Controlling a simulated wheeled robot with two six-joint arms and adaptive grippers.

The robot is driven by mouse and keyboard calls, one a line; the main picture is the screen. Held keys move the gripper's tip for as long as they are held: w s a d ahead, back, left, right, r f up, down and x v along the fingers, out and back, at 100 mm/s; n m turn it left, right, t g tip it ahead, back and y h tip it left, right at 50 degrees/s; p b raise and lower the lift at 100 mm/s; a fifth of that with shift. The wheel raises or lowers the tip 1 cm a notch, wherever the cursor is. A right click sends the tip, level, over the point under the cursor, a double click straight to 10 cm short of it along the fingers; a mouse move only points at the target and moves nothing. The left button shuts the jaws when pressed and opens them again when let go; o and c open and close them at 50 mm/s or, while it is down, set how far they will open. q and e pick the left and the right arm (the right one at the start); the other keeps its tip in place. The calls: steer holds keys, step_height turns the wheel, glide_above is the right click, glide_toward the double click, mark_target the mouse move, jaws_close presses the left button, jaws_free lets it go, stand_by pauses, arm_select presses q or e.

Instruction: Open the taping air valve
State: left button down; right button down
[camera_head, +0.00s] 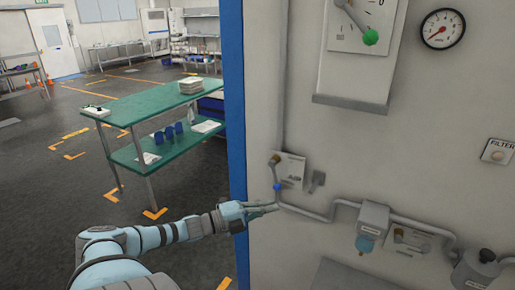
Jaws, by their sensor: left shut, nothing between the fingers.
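On the grey wall panel, a small valve with a blue knob (277,187) sits on the pipe in front of a small labelled plate (291,170). I cannot read the label, so I cannot tell if this is the taping air valve. My left gripper (276,207) is shut and empty, pointing right, just below the blue knob and close to the pipe. I cannot tell whether it touches the pipe. A larger lever with a green knob (370,37) is on a box higher up. My right gripper is not in view.
A round gauge (442,29), a "FILTER" plate (497,151), a filter unit (373,217) and a grey pipe (322,216) are on the panel. A blue post (234,95) edges it. A green two-level table (150,108) stands behind at left, with open floor around it.

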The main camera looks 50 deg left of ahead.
arm_select(q)
steer(key=v, duration=0.4)
steer(key=shift+a+f, duration=0.1)
steer(key=shift+f, duration=0.15)
